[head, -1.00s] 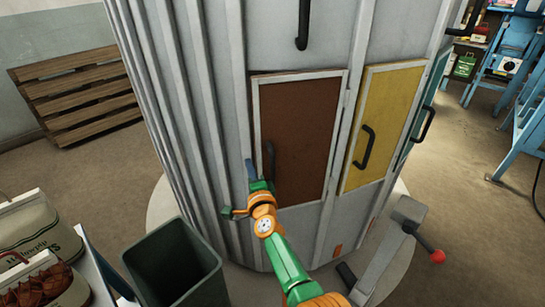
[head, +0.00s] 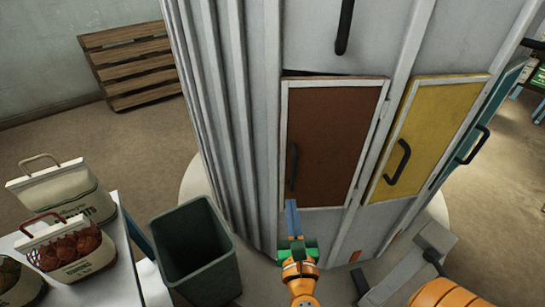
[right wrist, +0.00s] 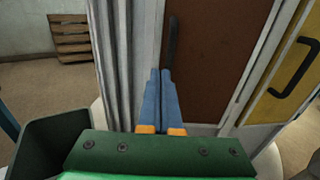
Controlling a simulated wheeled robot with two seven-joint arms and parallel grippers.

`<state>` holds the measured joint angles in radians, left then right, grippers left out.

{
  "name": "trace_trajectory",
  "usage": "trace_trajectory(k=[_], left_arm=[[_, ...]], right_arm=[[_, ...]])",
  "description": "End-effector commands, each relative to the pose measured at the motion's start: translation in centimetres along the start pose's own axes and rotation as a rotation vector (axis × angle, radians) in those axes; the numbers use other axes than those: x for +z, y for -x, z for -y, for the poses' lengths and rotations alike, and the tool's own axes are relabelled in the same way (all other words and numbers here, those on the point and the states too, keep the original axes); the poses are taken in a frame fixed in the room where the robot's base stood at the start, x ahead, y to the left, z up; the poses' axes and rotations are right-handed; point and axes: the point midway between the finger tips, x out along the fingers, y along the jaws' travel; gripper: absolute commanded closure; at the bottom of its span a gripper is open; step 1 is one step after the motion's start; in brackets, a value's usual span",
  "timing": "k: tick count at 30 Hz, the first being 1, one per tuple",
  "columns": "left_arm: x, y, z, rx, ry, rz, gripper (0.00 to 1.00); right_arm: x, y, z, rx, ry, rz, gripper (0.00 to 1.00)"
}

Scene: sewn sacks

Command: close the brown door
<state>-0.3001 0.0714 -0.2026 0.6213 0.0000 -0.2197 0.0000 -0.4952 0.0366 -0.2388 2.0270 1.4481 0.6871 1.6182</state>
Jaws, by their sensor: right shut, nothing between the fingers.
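The brown door (head: 330,140) with its pale frame is set in the grey ribbed cabinet (head: 222,130), left of a yellow door. Its dark upright handle (head: 293,165) is near its left edge. A thin dark gap shows above the door's upper left edge; I cannot tell if the door is flush. My right gripper (head: 291,203) is shut and empty, its blue fingers pointing up at the door's lower left corner, just below the handle. In the right wrist view the shut fingertips (right wrist: 160,73) are just below the handle (right wrist: 172,42); contact is unclear. My left gripper is not in view.
The yellow door (head: 425,135) and a teal door (head: 485,125) are to the right. A dark green bin (head: 195,250) stands at lower left beside a table (head: 110,285) with sewn sacks (head: 65,200). A wooden pallet (head: 130,65) leans on the back wall.

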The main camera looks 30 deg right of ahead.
Motion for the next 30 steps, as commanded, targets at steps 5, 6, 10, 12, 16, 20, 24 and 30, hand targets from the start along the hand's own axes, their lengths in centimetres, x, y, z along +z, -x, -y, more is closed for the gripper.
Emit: trace_trajectory(k=[5,6,10,12,16,20,24,30], left_arm=[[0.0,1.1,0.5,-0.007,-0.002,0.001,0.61],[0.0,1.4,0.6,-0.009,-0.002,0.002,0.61],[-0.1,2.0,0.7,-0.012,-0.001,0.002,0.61],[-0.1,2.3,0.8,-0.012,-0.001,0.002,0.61],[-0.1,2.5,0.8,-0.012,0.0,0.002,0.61],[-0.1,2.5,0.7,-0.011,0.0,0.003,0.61],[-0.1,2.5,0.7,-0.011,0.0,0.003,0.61],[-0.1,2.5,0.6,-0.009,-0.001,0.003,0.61]], right_arm=[[0.5,-2.3,0.1,-0.003,-0.011,0.001,1.0],[0.5,-3.2,0.1,-0.002,-0.008,0.003,1.0],[0.4,-6.2,0.1,-0.002,-0.006,0.003,1.0],[0.4,-7.7,0.1,-0.004,-0.006,0.003,1.0],[0.3,-10.4,0.1,-0.002,-0.006,0.003,1.0],[0.1,-12.5,0.1,-0.003,-0.006,0.002,1.0],[0.1,-13.6,0.1,-0.002,-0.007,0.0,1.0],[0.0,-13.9,0.1,-0.002,-0.007,-0.001,1.0]])
